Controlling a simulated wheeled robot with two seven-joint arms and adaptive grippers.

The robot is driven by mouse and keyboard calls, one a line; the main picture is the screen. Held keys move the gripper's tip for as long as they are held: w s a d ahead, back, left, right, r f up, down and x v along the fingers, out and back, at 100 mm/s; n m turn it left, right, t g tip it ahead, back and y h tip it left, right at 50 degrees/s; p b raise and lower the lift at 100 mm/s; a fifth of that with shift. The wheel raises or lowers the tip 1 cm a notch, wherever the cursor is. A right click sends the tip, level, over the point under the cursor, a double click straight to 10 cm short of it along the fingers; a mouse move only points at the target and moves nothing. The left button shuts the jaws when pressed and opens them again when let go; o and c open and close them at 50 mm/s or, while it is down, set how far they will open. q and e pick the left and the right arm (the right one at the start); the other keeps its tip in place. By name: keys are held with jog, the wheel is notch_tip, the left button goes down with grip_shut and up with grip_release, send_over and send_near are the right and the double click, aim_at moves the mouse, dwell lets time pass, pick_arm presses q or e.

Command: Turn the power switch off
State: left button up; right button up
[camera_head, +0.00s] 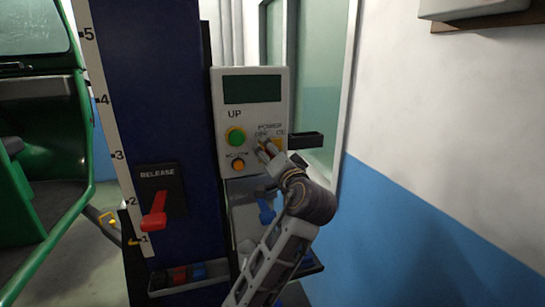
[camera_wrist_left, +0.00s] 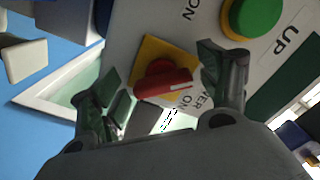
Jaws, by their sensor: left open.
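The power switch is a red rotary knob (camera_wrist_left: 163,82) on a yellow square plate, seen in the left wrist view. In the head view, part of the yellow plate (camera_head: 277,144) shows on the grey control panel (camera_head: 262,75), below the partly covered POWER label. My left gripper (camera_head: 267,150) is at the panel, in front of the switch, and covers much of it. In the left wrist view its two fingers are apart, one on each side of the red knob. I cannot tell whether they touch it. My right gripper is not in view.
A green UP button (camera_head: 236,137) and an orange button (camera_head: 238,165) sit left of the switch. A red release lever (camera_head: 154,214) is on the blue column (camera_head: 150,110). A green rickshaw (camera_head: 85,150) stands at the left. A small black holder (camera_head: 305,140) juts out at right.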

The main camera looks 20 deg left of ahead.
pick_arm(q)
jog(key=v, duration=1.1)
jog(key=shift+s+d, duration=0.1)
jog(key=shift+d, duration=0.05)
